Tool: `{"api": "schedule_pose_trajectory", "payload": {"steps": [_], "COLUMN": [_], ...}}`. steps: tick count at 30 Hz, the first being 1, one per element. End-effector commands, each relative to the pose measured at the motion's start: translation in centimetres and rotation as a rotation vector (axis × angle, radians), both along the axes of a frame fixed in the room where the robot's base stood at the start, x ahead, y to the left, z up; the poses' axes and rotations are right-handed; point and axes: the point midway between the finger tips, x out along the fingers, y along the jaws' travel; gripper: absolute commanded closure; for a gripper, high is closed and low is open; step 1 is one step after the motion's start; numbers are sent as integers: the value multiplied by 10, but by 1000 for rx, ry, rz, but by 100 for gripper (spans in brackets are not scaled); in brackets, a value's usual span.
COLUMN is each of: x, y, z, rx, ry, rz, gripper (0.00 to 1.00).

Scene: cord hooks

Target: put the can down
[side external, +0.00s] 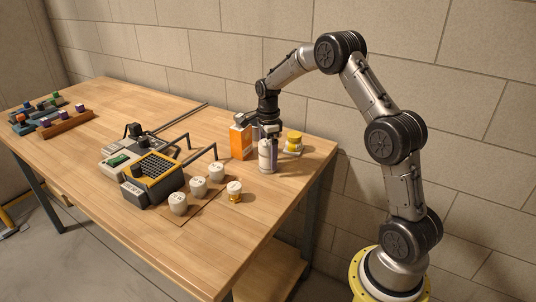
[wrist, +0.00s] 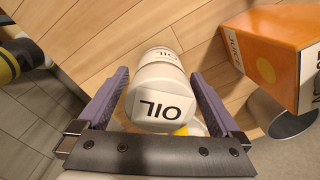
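The can is a white cylinder marked OIL. In the side view the can (side external: 266,155) stands upright near the right end of the table. My gripper (side external: 268,142) points down over it, with its fingers on either side of the can. In the wrist view the can (wrist: 158,82) lies between the two purple fingers of my gripper (wrist: 160,74), which look closed on its sides. Whether the can's bottom touches the table is not clear.
An orange box (side external: 239,141) stands just left of the can, and a yellow-topped container (side external: 293,142) stands to its right. Several white-topped canisters (side external: 198,187) and a yellow-grey device (side external: 153,176) with hooked rods are further left. Coloured blocks sit in trays (side external: 67,123) at the far left.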

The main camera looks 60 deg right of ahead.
Motion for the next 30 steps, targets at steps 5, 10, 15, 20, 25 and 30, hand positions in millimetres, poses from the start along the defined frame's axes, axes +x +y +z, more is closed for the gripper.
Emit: {"api": "schedule_pose_trajectory", "payload": {"steps": [5,10,15,20,25,30], "x": [0,1,1,1,1,0], "y": [0,0,-1,0,0,0], "z": [0,10,41,75,104,120], "rx": [0,-1,-3,-3,-2,-1], "ry": [0,-3,-5,-5,-4,-1], "rz": [0,0,0,0,0,0], "gripper": [0,0,0,0,0,0]}}
